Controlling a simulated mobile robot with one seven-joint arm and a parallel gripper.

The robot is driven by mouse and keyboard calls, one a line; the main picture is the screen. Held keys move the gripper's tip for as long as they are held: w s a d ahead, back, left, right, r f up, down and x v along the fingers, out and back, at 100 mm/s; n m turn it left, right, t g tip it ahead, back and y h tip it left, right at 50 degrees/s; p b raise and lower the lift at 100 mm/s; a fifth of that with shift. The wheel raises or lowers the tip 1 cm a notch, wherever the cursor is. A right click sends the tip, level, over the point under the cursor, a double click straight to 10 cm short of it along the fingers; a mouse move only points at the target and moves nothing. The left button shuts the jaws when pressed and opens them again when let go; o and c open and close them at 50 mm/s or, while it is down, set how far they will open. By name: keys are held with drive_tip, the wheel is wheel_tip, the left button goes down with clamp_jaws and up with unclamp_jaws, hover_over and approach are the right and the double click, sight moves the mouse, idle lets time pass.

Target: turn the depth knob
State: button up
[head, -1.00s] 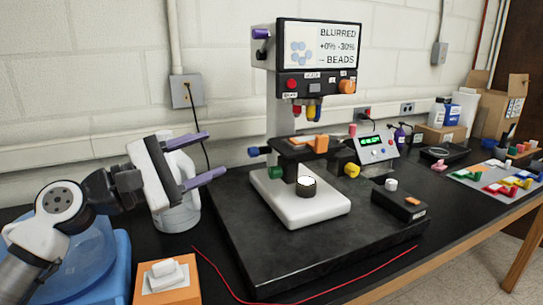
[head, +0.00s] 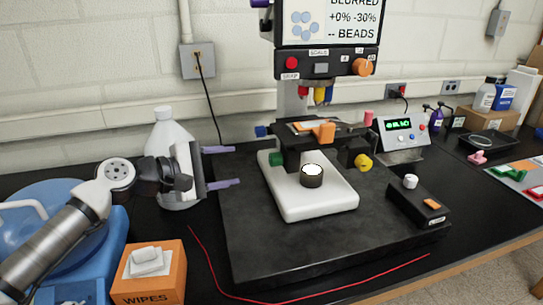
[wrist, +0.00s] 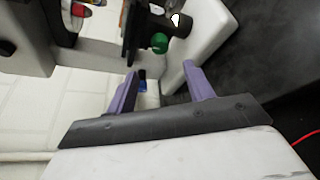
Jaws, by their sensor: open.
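The microscope (head: 316,196) stands on a black slab. It carries several coloured knobs: green (head: 276,160) and blue (head: 262,131) at its left side, yellow (head: 364,162) at the right, orange (head: 363,67) on the front panel, and purple (head: 260,3) at the top. No readable label tells me which is the depth knob. My gripper (head: 237,167) is open and empty, its purple fingers pointing right, left of the green and blue knobs and apart from them.
A white jug (head: 168,165) stands behind my gripper. An orange wipes box (head: 152,285) is below, at the front. A red wire (head: 207,259) runs along the slab's front edge. A small black box (head: 418,205) sits on the slab at the right.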

sight(271, 160)
drive_tip(key=p+x, duration=0.4)
drive_tip(key=x, duration=0.6)
drive_tip(key=shift+d+r, duration=0.1)
drive_tip(key=shift+r, duration=0.05)
drive_tip(key=shift+w+d+f, duration=0.35)
drive_tip(key=shift+w+d, duration=0.05)
drive_tip(key=shift+d, duration=0.2)
drive_tip(key=shift+c, duration=0.2)
drive_tip(key=c, duration=0.9)
